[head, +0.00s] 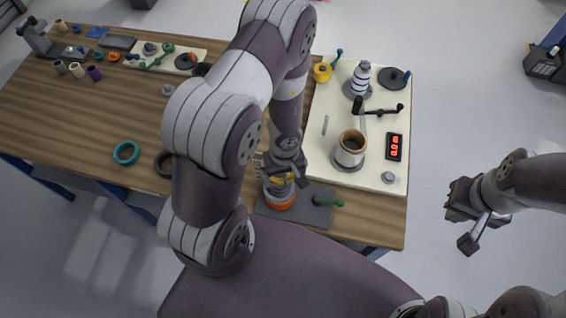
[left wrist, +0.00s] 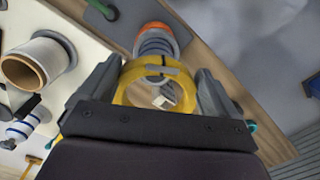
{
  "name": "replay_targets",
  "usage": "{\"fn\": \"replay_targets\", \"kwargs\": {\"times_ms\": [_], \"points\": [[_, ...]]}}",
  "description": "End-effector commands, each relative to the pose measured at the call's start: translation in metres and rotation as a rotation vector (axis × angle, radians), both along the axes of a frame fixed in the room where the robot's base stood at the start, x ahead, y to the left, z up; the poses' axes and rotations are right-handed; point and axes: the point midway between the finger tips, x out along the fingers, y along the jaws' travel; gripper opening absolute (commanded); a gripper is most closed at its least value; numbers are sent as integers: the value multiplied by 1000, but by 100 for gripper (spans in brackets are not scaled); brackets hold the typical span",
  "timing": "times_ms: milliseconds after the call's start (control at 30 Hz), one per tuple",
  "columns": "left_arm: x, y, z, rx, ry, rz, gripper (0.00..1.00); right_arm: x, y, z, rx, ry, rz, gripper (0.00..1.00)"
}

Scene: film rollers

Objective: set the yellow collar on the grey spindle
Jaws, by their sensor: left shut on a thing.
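The yellow collar (left wrist: 127,92) is between the fingers of my left gripper (left wrist: 155,88). In the head view my left gripper (head: 287,168) is over the front edge of the table, and a bit of yellow shows beneath it. The grey spindle (left wrist: 155,45) with an orange ring (left wrist: 160,30) at its base shows just beyond the collar. In the head view the orange ring (head: 280,201) sits on a dark grey plate (head: 310,215). I cannot tell whether the collar touches the spindle. My right gripper (head: 465,220) is open and empty, off the table's right side.
A cream panel (head: 326,150) on the right holds a tan-topped roller (head: 350,150), a crank and a red display (head: 395,147). A green handle (head: 328,202) lies on the dark plate. A teal ring (head: 126,153) lies at the front left. The table's middle left is mostly clear.

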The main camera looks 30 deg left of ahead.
Motion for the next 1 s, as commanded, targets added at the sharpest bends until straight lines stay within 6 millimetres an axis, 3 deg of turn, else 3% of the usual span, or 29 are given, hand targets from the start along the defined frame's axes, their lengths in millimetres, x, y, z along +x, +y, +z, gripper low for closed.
{"fn": "replay_targets", "kwargs": {"times_ms": [1000], "points": [[1, 0, -95, 3, -1, -5, 54, 0, 0, -93, 0, 1, 0, 0]]}}
